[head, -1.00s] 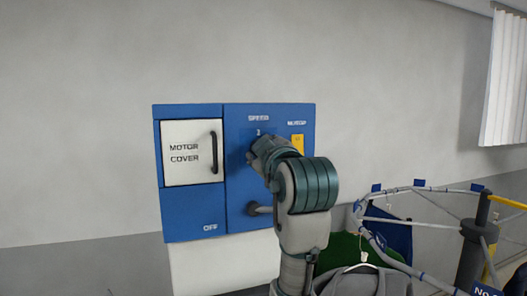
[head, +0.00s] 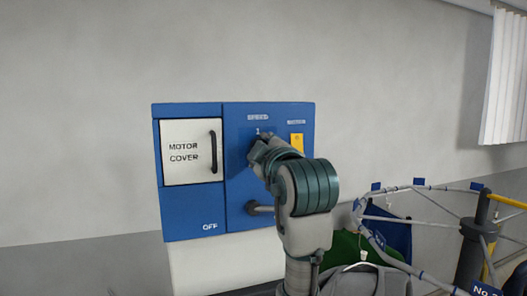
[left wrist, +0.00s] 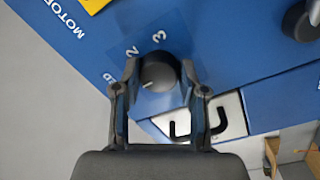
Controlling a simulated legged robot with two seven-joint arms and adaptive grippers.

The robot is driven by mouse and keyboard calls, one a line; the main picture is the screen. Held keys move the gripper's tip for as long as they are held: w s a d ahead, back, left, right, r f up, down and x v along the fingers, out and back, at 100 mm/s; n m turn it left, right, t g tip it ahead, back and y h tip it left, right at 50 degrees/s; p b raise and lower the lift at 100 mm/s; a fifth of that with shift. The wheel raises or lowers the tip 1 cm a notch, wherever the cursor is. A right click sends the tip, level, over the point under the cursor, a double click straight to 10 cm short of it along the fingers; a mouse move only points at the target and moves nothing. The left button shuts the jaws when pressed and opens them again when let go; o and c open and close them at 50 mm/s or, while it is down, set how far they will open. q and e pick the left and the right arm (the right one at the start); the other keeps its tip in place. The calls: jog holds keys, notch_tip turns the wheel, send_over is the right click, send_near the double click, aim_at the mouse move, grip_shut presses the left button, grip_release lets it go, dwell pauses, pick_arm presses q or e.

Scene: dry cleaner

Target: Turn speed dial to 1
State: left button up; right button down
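The speed dial (left wrist: 160,70) is a dark round knob with a white pointer mark, seen in the left wrist view. The mark points toward the lower left there; printed 2 and 3 lie above the dial. A 1 shows above the gripper in the head view. My left gripper (left wrist: 159,78) has a fingertip on each side of the dial, apparently against its edges. In the head view this gripper (head: 261,146) is at the blue control panel (head: 190,215) and hides most of the dial. My right gripper is not in view.
The white motor cover (head: 183,172) with a dark handle is left of the dial. A yellow switch (head: 297,143) is to the right, and a dark lever (head: 259,208) is below. A clothes rail (head: 409,222) with hangers stands at right.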

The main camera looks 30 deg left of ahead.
pick_arm(q)
jog(key=o, duration=0.3)
jog(key=shift+s, duration=0.1)
jog(key=v, duration=1.2)
jog(key=shift+s+d, duration=0.1)
jog(key=shift+d, duration=0.3)
jog(key=shift+a, duration=0.3)
